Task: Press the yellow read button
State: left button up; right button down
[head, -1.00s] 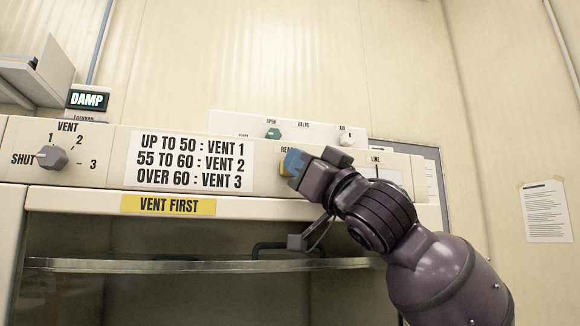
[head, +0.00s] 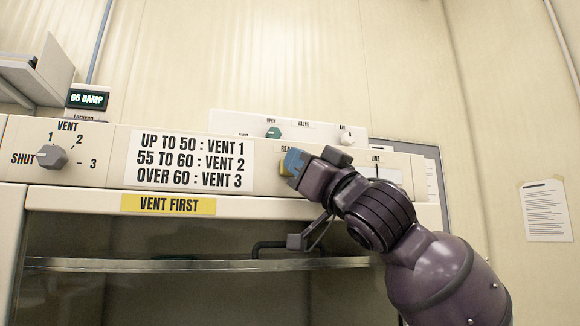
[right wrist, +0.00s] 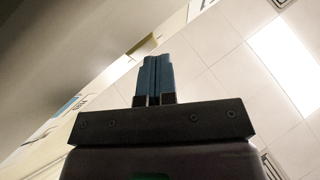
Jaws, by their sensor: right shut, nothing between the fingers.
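The yellow read button (head: 284,168) sits on the cream front panel, under a label of which only the first letters show. My right gripper (head: 294,160) is shut and empty, its blue fingertips at the button and covering most of it. Whether the tips touch or push the button in cannot be told. The shut blue fingers also show in the right wrist view (right wrist: 153,78). A small display (head: 88,99) at the upper left reads "65 DAMP". My left gripper is not in view.
A grey vent knob (head: 52,157) points at SHUT, left of a white rule sign (head: 190,161) about vents. A yellow "VENT FIRST" label (head: 168,204) is below. A back panel holds a green knob (head: 273,132) and a white knob (head: 347,139).

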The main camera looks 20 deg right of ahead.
jog(key=shift+s, duration=0.75)
jog(key=s+b, duration=0.1)
jog(key=s, duration=0.4)
jog(key=shift+d, duration=0.15)
dwell(0.9)
